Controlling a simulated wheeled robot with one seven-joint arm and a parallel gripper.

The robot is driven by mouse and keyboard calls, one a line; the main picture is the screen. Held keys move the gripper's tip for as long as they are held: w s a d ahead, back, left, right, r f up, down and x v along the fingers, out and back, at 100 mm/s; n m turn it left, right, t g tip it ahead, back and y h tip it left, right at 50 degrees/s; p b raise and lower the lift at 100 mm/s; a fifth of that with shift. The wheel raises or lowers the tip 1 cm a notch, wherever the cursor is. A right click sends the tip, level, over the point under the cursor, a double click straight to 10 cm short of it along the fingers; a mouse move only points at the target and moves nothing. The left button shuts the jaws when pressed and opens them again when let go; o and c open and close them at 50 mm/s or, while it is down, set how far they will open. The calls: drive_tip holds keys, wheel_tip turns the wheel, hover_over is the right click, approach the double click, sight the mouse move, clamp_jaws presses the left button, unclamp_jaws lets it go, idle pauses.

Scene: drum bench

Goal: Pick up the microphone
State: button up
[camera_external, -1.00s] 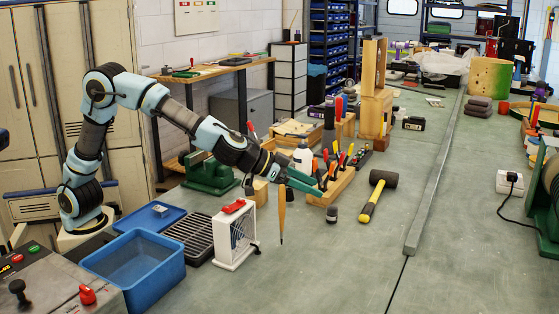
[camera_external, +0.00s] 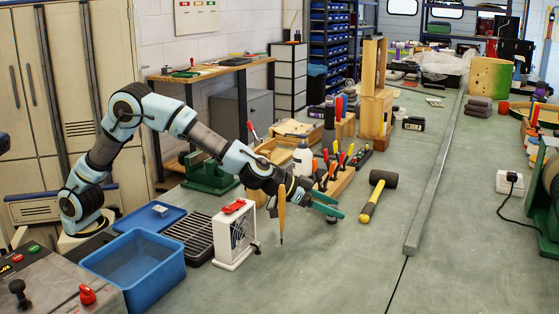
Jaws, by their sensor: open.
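My gripper (camera_external: 334,206) has teal fingers, spread apart with nothing seen between them. A small dark upright object (camera_external: 331,219) stands on the bench right under the fingers. It may be the microphone, but it is too small and too covered by the fingers to be sure. I cannot tell whether the fingers touch it. No other thing in view is clearly a microphone.
The wooden tool rack (camera_external: 341,181) with several coloured handles stands just behind my gripper. A mallet (camera_external: 368,212) lies to its right. The bench in front is clear.

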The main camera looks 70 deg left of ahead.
sight(341, 221)
drive_tip(key=x, duration=0.3)
drive_tip(key=shift+w+d+f, duration=0.1)
drive_tip(key=shift+w+f, duration=0.1)
drive_tip(key=shift+f, duration=0.15)
clamp_jaws()
